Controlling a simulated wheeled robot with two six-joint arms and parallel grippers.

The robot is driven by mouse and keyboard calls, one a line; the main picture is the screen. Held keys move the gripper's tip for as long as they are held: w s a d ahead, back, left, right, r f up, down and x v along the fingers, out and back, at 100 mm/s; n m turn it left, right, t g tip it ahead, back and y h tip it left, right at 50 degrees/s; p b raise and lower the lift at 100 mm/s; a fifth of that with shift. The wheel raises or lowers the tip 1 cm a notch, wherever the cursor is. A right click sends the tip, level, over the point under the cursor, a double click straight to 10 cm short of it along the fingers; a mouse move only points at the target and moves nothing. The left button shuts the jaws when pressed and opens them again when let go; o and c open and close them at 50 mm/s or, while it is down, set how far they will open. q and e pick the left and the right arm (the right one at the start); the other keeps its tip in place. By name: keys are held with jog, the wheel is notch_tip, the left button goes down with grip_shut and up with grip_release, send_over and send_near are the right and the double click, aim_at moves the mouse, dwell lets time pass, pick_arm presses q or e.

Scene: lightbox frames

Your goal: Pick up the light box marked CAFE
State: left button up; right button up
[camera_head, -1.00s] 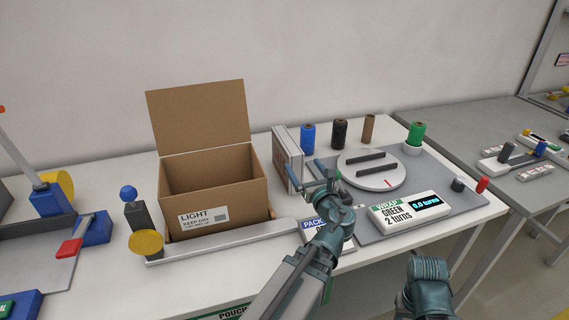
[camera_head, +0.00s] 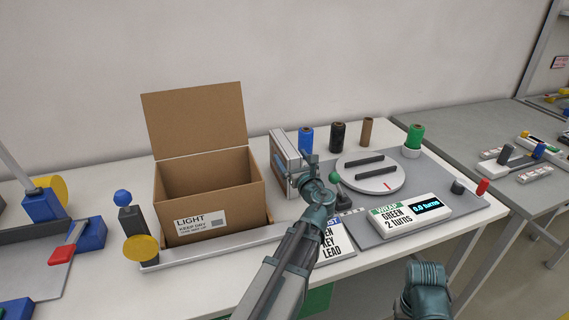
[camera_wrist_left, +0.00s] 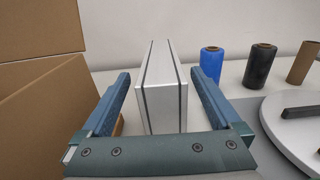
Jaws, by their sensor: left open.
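A narrow pale grey and white box (camera_head: 291,150) with dark edge lines stands upright on the table, just right of the open cardboard carton. No CAFE lettering can be read on it. In the left wrist view the box (camera_wrist_left: 163,88) stands between the two blue fingers of my left gripper (camera_wrist_left: 160,78), with a visible gap on each side. My left gripper (camera_head: 297,166) is open at the box's near side in the head view, partly covering it.
The open carton marked LIGHT (camera_head: 210,203) stands close on the left. Blue, black, brown and green rolls (camera_head: 415,136) stand behind and beside a round turntable (camera_head: 370,176) on the right. A WRAP display (camera_head: 411,215) and a sign (camera_head: 335,240) lie in front.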

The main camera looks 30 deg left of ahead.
aim_at(287, 146)
pick_arm(q)
jog(key=x, duration=0.5)
jog(key=shift+w+r, duration=0.2)
jog(key=shift+w, duration=0.05)
grip_shut()
dwell(0.4)
